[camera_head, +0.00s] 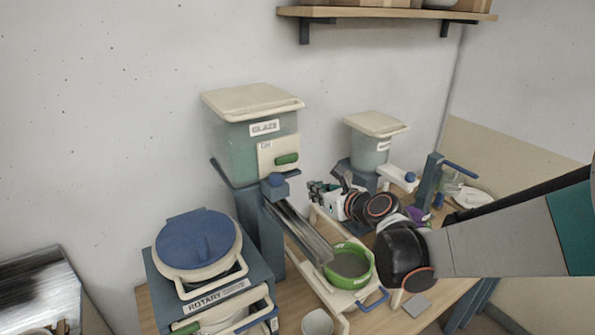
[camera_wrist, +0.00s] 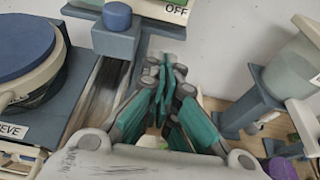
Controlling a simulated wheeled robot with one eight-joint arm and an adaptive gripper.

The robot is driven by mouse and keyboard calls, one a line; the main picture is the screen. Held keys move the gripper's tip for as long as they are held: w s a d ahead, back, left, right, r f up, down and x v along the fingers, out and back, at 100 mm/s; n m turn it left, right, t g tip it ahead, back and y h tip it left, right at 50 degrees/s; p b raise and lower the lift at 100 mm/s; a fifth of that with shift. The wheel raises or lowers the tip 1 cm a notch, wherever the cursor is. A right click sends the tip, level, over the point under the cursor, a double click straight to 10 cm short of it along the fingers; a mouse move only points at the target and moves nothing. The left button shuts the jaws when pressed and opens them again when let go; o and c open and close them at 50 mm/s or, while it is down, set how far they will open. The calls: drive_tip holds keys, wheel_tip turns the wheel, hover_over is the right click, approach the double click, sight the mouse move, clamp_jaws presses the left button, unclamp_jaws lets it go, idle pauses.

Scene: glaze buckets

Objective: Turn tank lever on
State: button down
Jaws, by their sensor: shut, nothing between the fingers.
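The glaze tank (camera_head: 235,150) is a translucent green bin with a cream lid on a blue stand against the back wall. A cream plate (camera_head: 265,158) on its front carries a green lever (camera_head: 287,159), which lies roughly horizontal. In the wrist view my gripper (camera_wrist: 165,72) points toward the wall below the plate.
A blue knob (camera_head: 274,180) tops the metal chute (camera_head: 300,232), which slopes to a green-rimmed sieve (camera_head: 349,268). The blue-lidded rotary sieve (camera_head: 198,240) stands left. A smaller tank (camera_head: 368,152) stands behind my arm. A wall shelf (camera_head: 385,13) hangs above.

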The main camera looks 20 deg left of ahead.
sight(287, 159)
drive_tip(key=w+a, duration=0.6)
drive_tip(key=a, duration=0.1)
drive_tip(key=shift+f, duration=0.15)
drive_tip(key=shift+r, duration=0.55)
drive_tip(key=shift+w, duration=0.2)
